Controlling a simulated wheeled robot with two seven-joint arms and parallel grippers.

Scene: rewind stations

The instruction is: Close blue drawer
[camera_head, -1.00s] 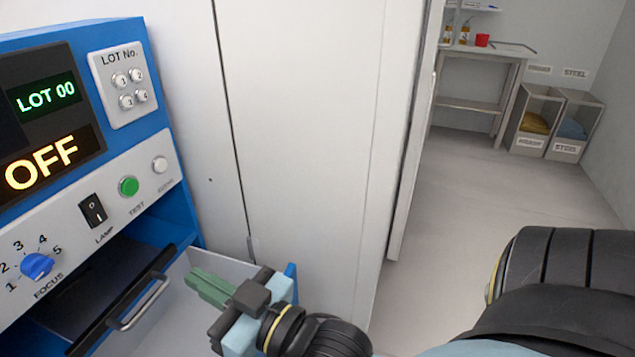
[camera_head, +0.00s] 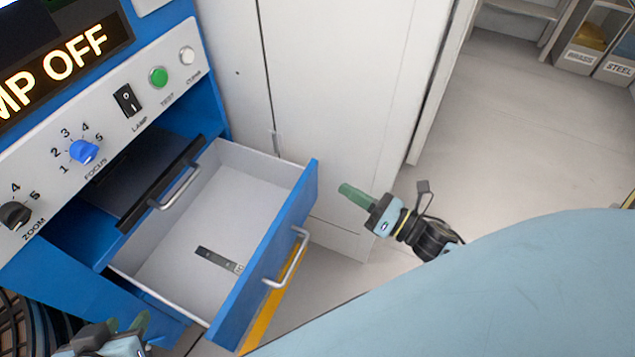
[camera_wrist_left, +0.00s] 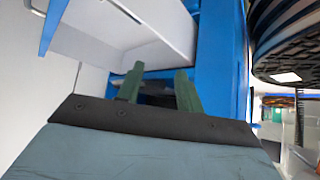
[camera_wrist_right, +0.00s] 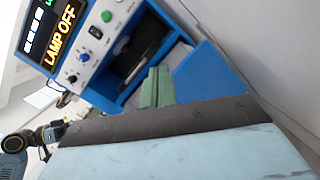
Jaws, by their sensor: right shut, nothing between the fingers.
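The blue drawer (camera_head: 262,262) is pulled well out of the blue machine. Its light grey inside and its front handle (camera_head: 290,258) show in the head view. Its blue front also shows in the right wrist view (camera_wrist_right: 205,75), just beyond the fingers. My right gripper (camera_head: 345,188) is shut and empty, outside the drawer, to the right of the front panel's far corner. My left gripper (camera_head: 138,322) is at the lower left, beside the drawer's near side. In the left wrist view its green fingers (camera_wrist_left: 158,88) are apart with nothing between them.
A dark labelled strip (camera_head: 218,260) lies in the drawer. A black tray with a handle (camera_head: 160,180) sits above it. The control panel (camera_head: 110,115) is over that. A white cabinet (camera_head: 340,90) stands close behind. The floor (camera_head: 500,130) at right is clear.

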